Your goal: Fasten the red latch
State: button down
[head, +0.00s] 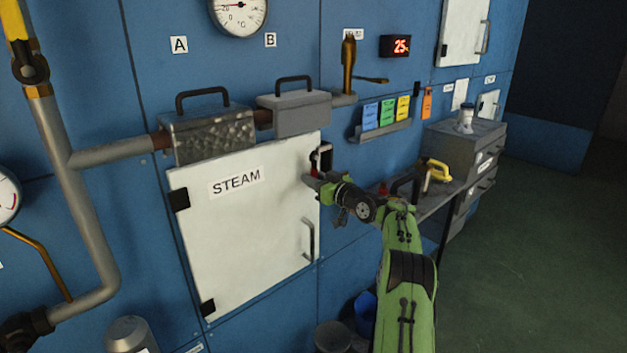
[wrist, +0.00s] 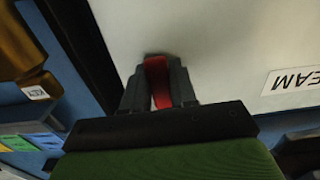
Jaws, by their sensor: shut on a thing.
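The red latch (wrist: 157,82) sits at the edge of the white STEAM door and is held between my two fingers in the wrist view. In the head view only a small bit of the red latch (head: 314,173) shows by the upper right corner of the door. My gripper (wrist: 158,88) is shut on the latch; it also shows in the head view (head: 316,181), reaching in from the right. The STEAM door (head: 250,230) lies flat against its frame, as far as I can tell. A dark bracket (head: 323,157) stands beside the latch, partly hidden by my gripper.
Two lidded boxes with handles (head: 207,132) (head: 293,113) sit on the pipe above the door. A card rack (head: 385,131) is on the wall to the right. A bench holds a yellow-handled tool (head: 438,171). A blue bin (head: 365,313) stands below. The floor at right is clear.

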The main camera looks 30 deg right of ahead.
jog(key=c, duration=1)
grip_release()
jog(key=s, duration=0.5)
jog(key=s+d, duration=0.1)
jog(key=s, duration=0.4)
jog(key=s+d+b, duration=0.1)
jog(key=s, duration=0.4)
jog(key=shift+s+d, duration=0.15)
jog(key=shift+s, duration=0.2)
